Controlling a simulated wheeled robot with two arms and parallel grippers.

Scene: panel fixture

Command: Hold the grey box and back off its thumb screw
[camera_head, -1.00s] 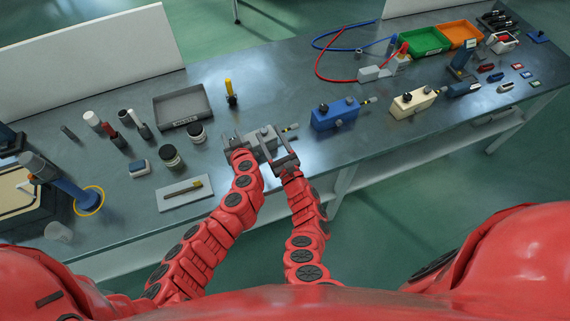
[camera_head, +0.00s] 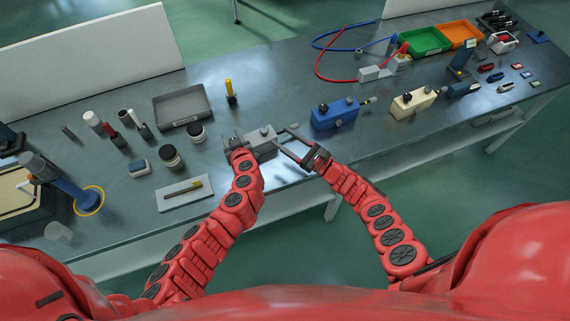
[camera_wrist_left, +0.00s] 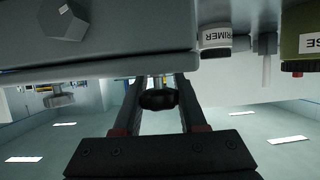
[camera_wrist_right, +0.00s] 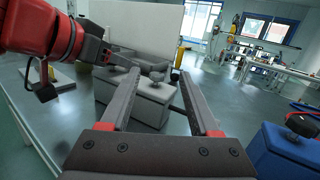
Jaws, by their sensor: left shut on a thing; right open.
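The grey box (camera_head: 262,138) stands near the table's front edge in the head view, with a small dark knob on top. My left gripper (camera_head: 231,144) is shut on it at its left end. In the left wrist view a black knob on a metal shaft (camera_wrist_left: 158,98) shows between the fingers, below a large grey body; I cannot tell whether this is the thumb screw. My right gripper (camera_head: 284,136) is open and empty at the box's right end. In the right wrist view the box (camera_wrist_right: 143,104) and its top knob (camera_wrist_right: 157,77) appear beyond the open fingers.
A blue box (camera_head: 335,115) and a cream box (camera_head: 412,102) stand to the right. A grey tray (camera_head: 182,106) and two jars are behind and left. A white plate with a brass-coloured tool (camera_head: 185,191) lies front left. The table's front edge is close.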

